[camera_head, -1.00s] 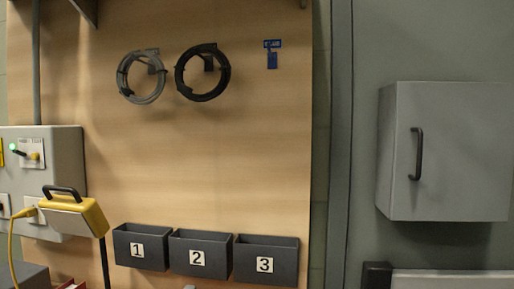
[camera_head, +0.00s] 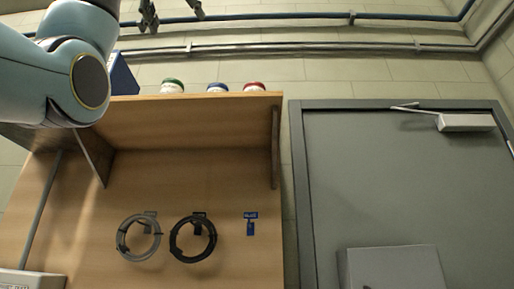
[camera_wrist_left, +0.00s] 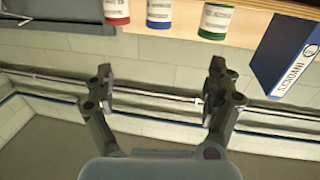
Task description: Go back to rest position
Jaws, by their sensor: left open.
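My left arm (camera_head: 60,70) reaches across the upper left of the head view. My left gripper shows at the top edge of the head view (camera_head: 172,10), above the shelf, with its two dark fingers apart. In the left wrist view, the left gripper (camera_wrist_left: 161,82) is open with nothing between its fingers. My right gripper is in neither view.
The shelf (camera_head: 200,104) carries a green-lidded jar (camera_head: 172,86), a blue-lidded one (camera_head: 217,87), a red-lidded one (camera_head: 254,87) and a blue binder (camera_wrist_left: 288,55). Cable coils (camera_head: 138,238) hang below. A grey door (camera_head: 400,190) stands right.

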